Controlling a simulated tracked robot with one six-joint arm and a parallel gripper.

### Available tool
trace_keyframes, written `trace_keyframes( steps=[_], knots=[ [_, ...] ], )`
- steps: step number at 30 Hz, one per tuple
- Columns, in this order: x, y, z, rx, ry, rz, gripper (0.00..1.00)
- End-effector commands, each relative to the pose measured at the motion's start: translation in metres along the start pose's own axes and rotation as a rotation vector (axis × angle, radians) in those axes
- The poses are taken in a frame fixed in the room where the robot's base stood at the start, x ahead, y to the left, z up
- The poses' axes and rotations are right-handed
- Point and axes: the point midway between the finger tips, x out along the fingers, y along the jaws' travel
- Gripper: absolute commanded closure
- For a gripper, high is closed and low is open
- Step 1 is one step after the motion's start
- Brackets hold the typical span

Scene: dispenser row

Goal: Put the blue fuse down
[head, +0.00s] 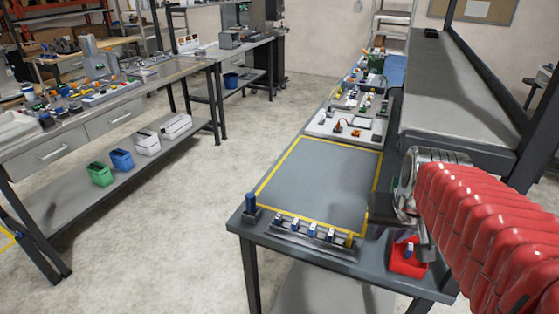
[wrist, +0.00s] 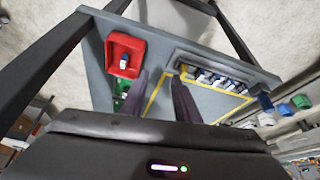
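A red bin (head: 407,267) sits at the front right corner of the bench; it also shows in the wrist view (wrist: 113,47). A small blue-and-white piece, which looks like the blue fuse (head: 409,250), is inside the bin; the wrist view shows it too (wrist: 124,61). My gripper (head: 381,209) is above the bench's right side, near the bin. In the wrist view its two dark fingers (wrist: 160,78) stand apart with nothing seen between them. The bin lies just left of the fingers there, apart from them.
A rack (head: 312,240) with several blue-and-white pieces runs along the bench's front edge. A dark blue upright object (head: 250,203) stands at its left end. The yellow-bordered mat (head: 320,185) is bare. A raised shelf (head: 440,90) stands at the right.

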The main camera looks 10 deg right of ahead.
Motion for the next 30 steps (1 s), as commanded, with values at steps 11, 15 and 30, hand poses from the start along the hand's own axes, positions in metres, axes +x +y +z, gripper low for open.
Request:
trace_keyframes(
  steps=[11,15,30],
  knots=[
    [-0.042,-0.092,0.068,-0.253,0.049,-0.121,0.71],
    [-0.052,-0.111,0.093,-0.328,0.060,-0.160,0.71],
    [-0.058,-0.121,0.109,-0.371,0.067,-0.184,0.71]
  ],
)
